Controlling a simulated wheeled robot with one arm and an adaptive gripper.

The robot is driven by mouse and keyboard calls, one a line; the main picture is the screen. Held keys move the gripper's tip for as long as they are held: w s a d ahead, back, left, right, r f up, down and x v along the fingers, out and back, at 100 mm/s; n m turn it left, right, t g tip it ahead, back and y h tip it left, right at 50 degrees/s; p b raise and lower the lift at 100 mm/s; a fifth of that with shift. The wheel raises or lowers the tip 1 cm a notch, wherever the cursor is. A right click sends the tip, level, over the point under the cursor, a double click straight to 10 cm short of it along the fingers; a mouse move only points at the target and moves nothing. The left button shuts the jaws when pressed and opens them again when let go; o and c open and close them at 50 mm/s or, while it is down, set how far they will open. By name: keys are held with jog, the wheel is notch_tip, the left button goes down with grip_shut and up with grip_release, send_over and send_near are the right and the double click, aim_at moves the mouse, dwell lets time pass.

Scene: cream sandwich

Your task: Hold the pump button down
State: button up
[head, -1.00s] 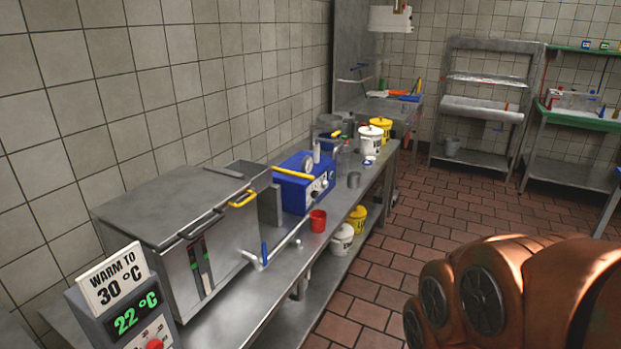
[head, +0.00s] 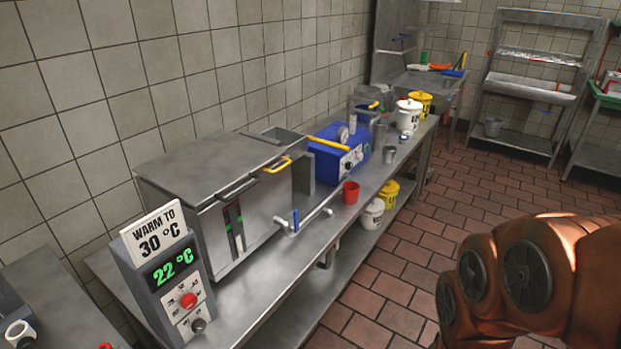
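A grey control box (head: 160,275) stands at the left end of the steel counter, with a green "22 °C" display (head: 170,270) and a "WARM TO 30 °C" sign (head: 158,230) on top. A round red button (head: 188,300) and a dark knob (head: 198,326) sit on its front. A blue machine (head: 338,156) with a yellow handle and front knobs stands farther along the counter. No control is readably marked as the pump button. My copper-coloured arm fills the lower right; my gripper is out of view.
A lidded steel tank (head: 225,170) with a blue-handled tap (head: 296,220) stands between the control box and blue machine. A red cup (head: 350,192) is near the counter edge. The tiled floor (head: 400,265) to the right is open.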

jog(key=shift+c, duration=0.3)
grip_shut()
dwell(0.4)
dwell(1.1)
